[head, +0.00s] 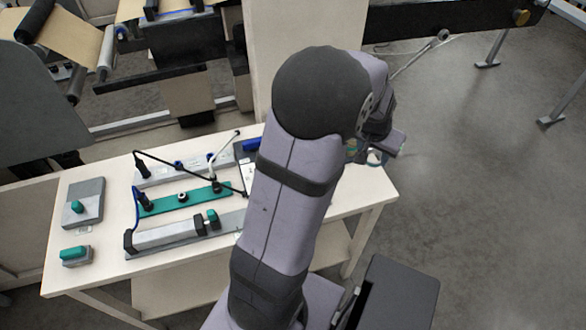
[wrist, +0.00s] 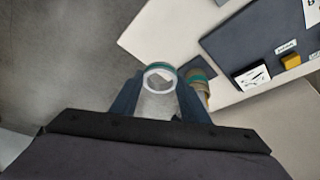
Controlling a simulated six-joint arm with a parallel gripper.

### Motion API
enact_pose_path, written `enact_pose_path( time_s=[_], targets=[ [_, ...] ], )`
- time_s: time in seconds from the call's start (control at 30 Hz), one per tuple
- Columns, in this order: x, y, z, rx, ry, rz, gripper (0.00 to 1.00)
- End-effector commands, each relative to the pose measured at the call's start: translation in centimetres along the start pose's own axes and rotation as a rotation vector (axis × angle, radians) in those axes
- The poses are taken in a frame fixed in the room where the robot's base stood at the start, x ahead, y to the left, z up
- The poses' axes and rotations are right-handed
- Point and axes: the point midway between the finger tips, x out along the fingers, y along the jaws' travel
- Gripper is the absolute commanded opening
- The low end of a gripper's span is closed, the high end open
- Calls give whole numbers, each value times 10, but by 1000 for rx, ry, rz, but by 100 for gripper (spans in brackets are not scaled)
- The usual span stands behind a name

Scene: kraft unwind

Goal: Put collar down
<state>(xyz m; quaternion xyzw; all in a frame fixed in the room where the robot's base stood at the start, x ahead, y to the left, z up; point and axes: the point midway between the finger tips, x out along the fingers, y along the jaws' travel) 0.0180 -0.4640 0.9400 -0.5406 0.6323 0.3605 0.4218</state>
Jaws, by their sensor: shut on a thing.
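The collar (wrist: 158,69) is a pale ring with a teal band, held between the two fingers of my gripper (wrist: 160,94) in the wrist view. In the head view the collar (head: 376,158) shows below my gripper (head: 378,150), near the table's far right edge, partly hidden by my arm. A teal and tan cylinder (wrist: 201,82) is just right of the right finger in the wrist view. I cannot tell whether the collar touches anything below it.
The white table (head: 345,203) carries a teal bar (head: 185,199), grey rails (head: 180,233), and grey blocks with teal knobs (head: 84,203) at left. A dark panel (wrist: 262,48) lies on the table in the wrist view. Open floor (head: 470,200) is right of the table.

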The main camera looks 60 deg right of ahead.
Motion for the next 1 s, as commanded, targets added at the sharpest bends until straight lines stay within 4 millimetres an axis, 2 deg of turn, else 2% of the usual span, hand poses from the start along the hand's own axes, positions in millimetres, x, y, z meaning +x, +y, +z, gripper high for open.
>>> enact_pose_path(
  time_s=[0.4,0.77,1.0],
  targets=[
    [49,0,22,0,-5,1,19],
    [61,0,26,0,-2,1,19],
    [87,0,37,0,-3,1,19]
  ],
)
